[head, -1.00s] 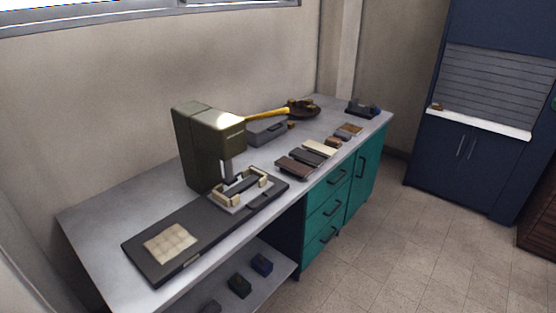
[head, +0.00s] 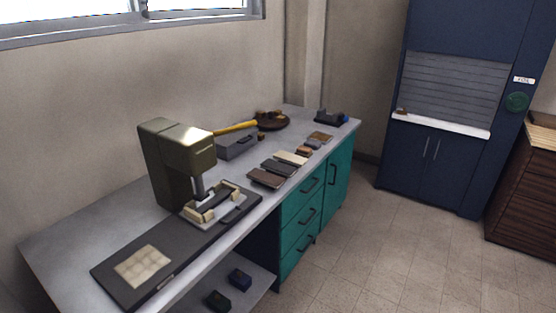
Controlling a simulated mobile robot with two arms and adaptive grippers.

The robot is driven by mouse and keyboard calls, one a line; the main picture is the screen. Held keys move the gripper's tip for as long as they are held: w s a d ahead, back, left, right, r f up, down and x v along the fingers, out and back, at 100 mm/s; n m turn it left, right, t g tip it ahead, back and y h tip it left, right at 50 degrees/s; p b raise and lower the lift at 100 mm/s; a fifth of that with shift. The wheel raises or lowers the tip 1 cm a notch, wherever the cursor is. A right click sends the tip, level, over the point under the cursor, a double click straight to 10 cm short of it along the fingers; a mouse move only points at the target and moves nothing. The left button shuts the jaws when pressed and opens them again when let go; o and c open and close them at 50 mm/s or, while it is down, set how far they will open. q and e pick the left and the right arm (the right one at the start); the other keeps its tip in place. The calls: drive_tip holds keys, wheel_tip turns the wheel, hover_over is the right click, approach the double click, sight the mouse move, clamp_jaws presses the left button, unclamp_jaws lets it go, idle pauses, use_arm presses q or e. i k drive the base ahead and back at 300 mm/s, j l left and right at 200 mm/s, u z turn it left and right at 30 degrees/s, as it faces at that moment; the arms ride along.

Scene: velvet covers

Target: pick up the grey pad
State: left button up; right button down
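A row of flat pads lies on the grey workbench (head: 75,228) along its front edge, right of the press. A dark grey pad (head: 279,168) lies between a dark brown pad (head: 265,178) and a cream pad (head: 291,159). A smaller grey piece (head: 313,143) lies farther along the row, near a tan pad (head: 321,136). Which grey one is the task's pad I cannot tell for sure. Neither of my grippers is in view.
An olive press (head: 178,160) stands on the bench, with a dark board (head: 112,273) carrying a quilted cream square (head: 143,266). Open tiled floor (head: 385,250) lies before the teal drawers (head: 301,212).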

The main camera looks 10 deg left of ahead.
sight(315, 145)
drive_tip(key=i+l+u, duration=0.2)
drive_tip(key=i+l, duration=0.85)
drive_tip(key=i, duration=0.05)
